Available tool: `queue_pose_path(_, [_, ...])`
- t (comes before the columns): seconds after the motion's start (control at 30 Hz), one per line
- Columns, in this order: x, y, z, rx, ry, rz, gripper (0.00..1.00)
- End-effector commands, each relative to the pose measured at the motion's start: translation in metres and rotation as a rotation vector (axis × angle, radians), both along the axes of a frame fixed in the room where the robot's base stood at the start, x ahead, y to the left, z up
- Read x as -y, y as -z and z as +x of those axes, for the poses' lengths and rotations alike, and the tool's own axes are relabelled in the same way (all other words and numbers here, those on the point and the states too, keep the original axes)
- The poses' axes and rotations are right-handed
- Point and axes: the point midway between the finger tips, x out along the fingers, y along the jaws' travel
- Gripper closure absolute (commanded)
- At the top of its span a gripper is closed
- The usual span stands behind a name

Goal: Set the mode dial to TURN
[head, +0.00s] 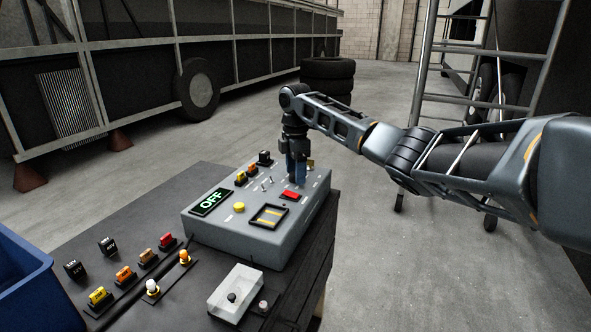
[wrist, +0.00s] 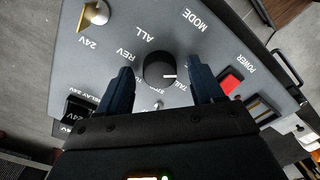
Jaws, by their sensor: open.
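The mode dial (wrist: 158,66) is a round black knob on the grey control box (head: 230,243), under the printed word MODE in the wrist view. Its white mark points to the picture's right, near a partly hidden label that looks like TAIL. REV and ALL are readable on its left and upper side; STOP seems to be below. I cannot make out TURN. My gripper (wrist: 161,72) is open, one dark blue finger on each side of the dial. Whether the fingers touch it is unclear. In the head view my gripper (head: 297,172) points down at the box's far right part and hides the dial.
Several fuses, a clear-covered box (head: 236,293) and a blue bin (head: 35,290) are on the bench.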

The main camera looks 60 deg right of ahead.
Motion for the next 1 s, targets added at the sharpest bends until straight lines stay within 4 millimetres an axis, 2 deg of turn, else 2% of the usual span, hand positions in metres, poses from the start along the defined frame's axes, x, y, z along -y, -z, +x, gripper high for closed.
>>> queue_pose_path(0.23, [0.0000, 0.0013, 0.0000, 0.000, 0.000, 0.000, 0.33])
queue_pose_path(0.8, [-0.0002, 0.0009, 0.0001, 0.000, 0.000, 0.000, 0.87])
queue_pose_path(1.0, [-0.0004, 0.0004, 0.0002, 0.001, 0.008, 0.001, 0.89])
